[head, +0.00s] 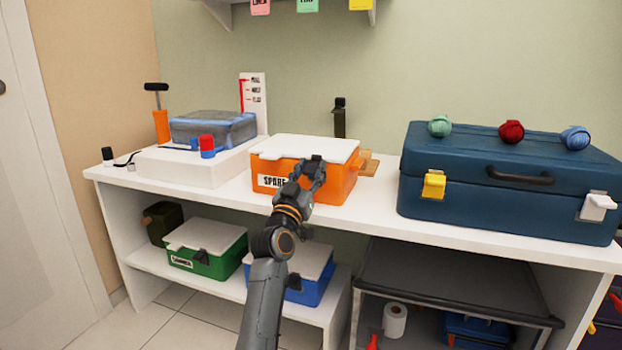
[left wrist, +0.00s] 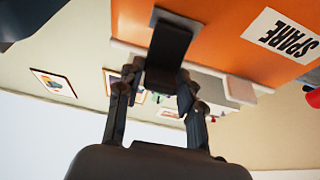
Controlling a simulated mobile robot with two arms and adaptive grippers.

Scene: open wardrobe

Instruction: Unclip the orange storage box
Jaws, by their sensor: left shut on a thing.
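The orange storage box (head: 335,187) with a white lid (head: 303,149) and a "SPARE" label stands on the white shelf top, in the middle of the head view. Its orange front also shows upside down in the left wrist view (left wrist: 225,45). A dark clip (left wrist: 168,45) hangs on that front. My left gripper (head: 312,172) is at the box's front, its fingers (left wrist: 160,82) shut on the clip's lower end. The clip's top end is partly out of clear sight. The lid looks closed. My right gripper is not in view.
A blue suitcase (head: 480,205) with yarn balls stands to the right. A white case (head: 190,165) with a blue-grey box (head: 213,130) stands to the left. Green (head: 205,262) and blue (head: 312,290) boxes sit on the shelf below. A dark bottle (head: 339,120) stands behind.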

